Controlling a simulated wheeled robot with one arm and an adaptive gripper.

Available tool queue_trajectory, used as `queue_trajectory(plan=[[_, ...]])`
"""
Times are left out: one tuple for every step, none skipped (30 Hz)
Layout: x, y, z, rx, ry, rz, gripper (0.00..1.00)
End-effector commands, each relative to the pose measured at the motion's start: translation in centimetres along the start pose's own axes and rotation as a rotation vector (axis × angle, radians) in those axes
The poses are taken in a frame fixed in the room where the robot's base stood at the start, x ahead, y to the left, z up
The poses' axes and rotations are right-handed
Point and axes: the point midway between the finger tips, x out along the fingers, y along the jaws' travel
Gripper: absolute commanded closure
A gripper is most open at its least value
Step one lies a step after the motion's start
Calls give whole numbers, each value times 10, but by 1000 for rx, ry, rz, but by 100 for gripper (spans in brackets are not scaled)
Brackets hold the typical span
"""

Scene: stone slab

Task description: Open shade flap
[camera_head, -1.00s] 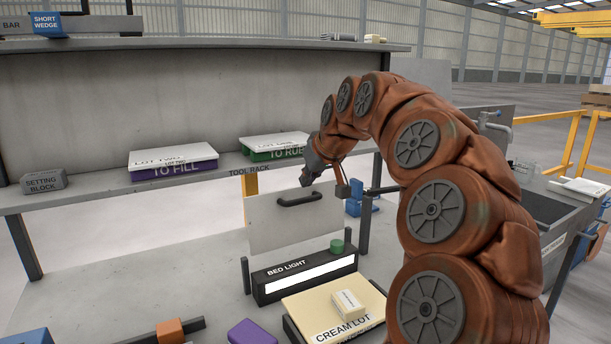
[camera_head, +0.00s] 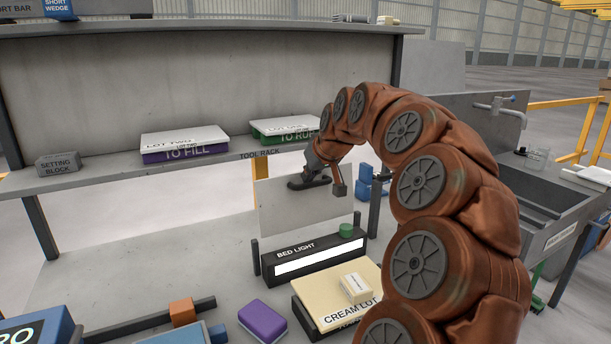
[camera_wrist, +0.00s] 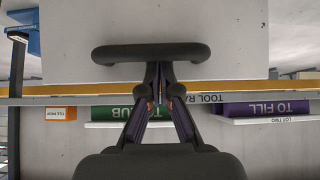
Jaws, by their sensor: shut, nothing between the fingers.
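The shade flap (camera_head: 285,215) is a light grey panel standing upright behind the bed light (camera_head: 315,255). Its black bar handle (camera_head: 297,185) is near the top edge, and my gripper (camera_head: 312,180) is right at it, partly covering it. In the wrist view the handle (camera_wrist: 120,54) runs across the flap (camera_wrist: 200,22). There my gripper (camera_wrist: 159,72) has its fingertips together at the handle's middle, with nothing held between them. I cannot tell whether the fingertips touch the handle.
The tool rack shelf (camera_head: 100,174) behind carries the lot two box (camera_head: 185,145), a green box (camera_head: 285,130) and the setting block (camera_head: 58,164). The cream lot (camera_head: 335,300) and a purple block (camera_head: 262,320) lie in front. A sink (camera_head: 560,205) stands at right.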

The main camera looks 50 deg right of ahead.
Motion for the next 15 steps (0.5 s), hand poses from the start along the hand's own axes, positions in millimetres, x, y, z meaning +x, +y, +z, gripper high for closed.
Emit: queue_trajectory(plan=[[1,0,2,0,5,0,100],[1,0,3,0,9,0,100],[0,0,4,0,17,0,100],[0,0,5,1,23,0,100],[0,0,6,1,31,1,100],[-2,1,8,1,44,1,100],[-2,1,9,1,54,2,100],[-3,1,11,1,64,2,100],[-4,1,13,1,78,3,100],[-4,1,14,1,87,3,100],[-5,1,16,1,96,3,100],[-6,1,18,1,109,3,100],[-6,1,20,1,118,3,100],[-7,0,21,1,128,2,100],[-8,0,23,1,142,2,100]])
